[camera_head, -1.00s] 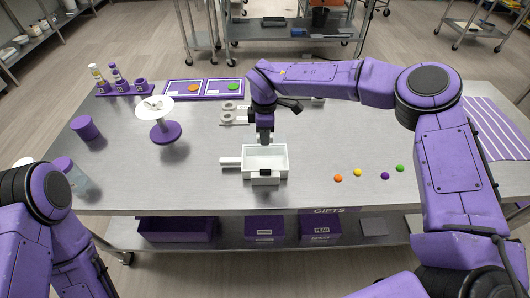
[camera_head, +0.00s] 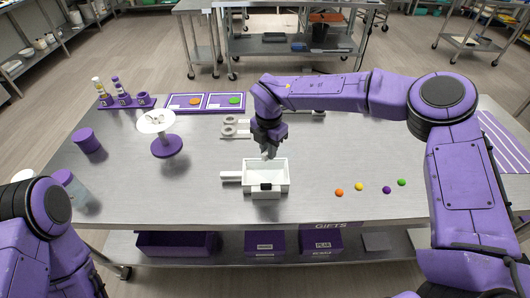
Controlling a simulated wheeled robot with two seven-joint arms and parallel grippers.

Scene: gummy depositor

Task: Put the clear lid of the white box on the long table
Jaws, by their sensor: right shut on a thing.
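The white box (camera_head: 248,178) stands on the long table (camera_head: 330,210), with a handle sticking out to its left and a small dark part on its front. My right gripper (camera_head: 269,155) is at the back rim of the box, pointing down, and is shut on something. The held thing is too small and pale to make out; it may be the clear lid, whose outline I cannot tell apart. My left arm shows at the lower left, but its gripper is out of view.
Orange, yellow, purple and green gummies (camera_head: 386,190) lie right of the box. A white-topped purple stand (camera_head: 166,147), a purple cylinder (camera_head: 88,141) and a clear jar (camera_head: 72,188) stand to the left. Pale rings (camera_head: 229,128) lie behind the box. The table's front middle is clear.

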